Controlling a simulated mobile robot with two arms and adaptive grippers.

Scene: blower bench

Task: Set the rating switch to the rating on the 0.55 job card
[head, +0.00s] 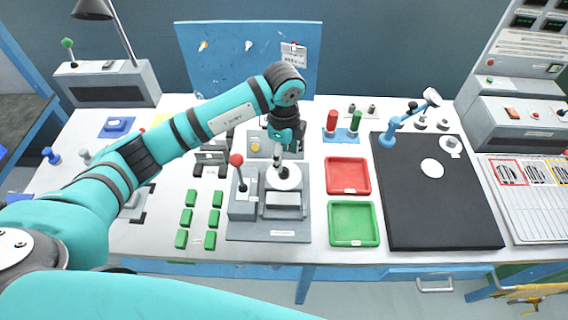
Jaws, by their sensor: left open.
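My left gripper (284,148) points down over the middle of the bench, behind the grey press-like fixture (268,215) and close to its white disc. It is open, and I see nothing held. I cannot tell whether it touches anything. A small grey box with a yellow face (256,146) is partly hidden beside it. A white paper card (295,56) hangs on the blue back panel; its print is too small to read. I cannot make out which control is the rating switch. My right gripper is not in view.
A red-knobbed lever (237,161) stands left of the gripper. A red tray (347,176) and a green tray (352,224) lie to the right, beside a black mat (430,205). Several green blocks (186,218) lie at front left. A control box (520,116) stands at far right.

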